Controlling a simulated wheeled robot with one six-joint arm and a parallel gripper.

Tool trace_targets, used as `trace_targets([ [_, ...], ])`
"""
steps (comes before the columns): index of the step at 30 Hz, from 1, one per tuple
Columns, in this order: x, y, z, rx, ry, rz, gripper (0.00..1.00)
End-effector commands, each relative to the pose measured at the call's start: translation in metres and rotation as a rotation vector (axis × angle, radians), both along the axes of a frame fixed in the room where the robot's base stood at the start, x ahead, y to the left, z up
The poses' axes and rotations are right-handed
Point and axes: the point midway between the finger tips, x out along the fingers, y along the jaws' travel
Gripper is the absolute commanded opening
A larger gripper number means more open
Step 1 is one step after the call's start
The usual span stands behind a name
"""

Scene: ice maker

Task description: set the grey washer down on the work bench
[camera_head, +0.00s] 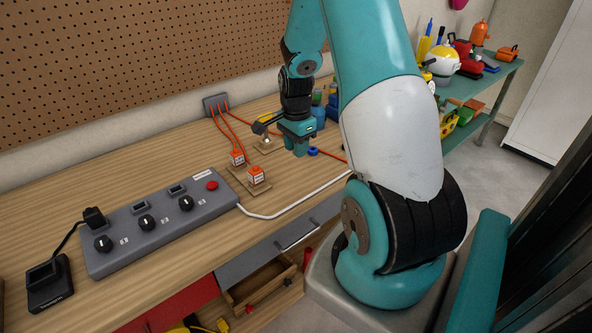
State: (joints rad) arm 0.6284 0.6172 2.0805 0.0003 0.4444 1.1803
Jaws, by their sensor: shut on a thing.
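My gripper (300,151) is teal and points down, low over the far part of the wooden work bench (130,183). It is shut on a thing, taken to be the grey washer. The washer itself is hidden or too small to make out between the fingertips. I cannot tell whether it touches the bench top.
A blue ring (313,151) lies just right of my gripper. Orange-topped blocks (257,177) with cables and a yellow-and-black tool (265,127) stand to its left. A grey control box (160,220) fills the near left. An open drawer (262,283) juts from the front.

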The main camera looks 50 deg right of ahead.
Motion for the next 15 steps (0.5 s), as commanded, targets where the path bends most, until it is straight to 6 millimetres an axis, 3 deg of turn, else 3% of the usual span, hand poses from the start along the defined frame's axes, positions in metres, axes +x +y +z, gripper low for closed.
trace_targets([
  [3,-0.001,0.001,-0.027,0.003,0.004,0.001,0.0],
  [15,0.0,0.001,-0.076,0.002,0.003,0.002,0.0],
])
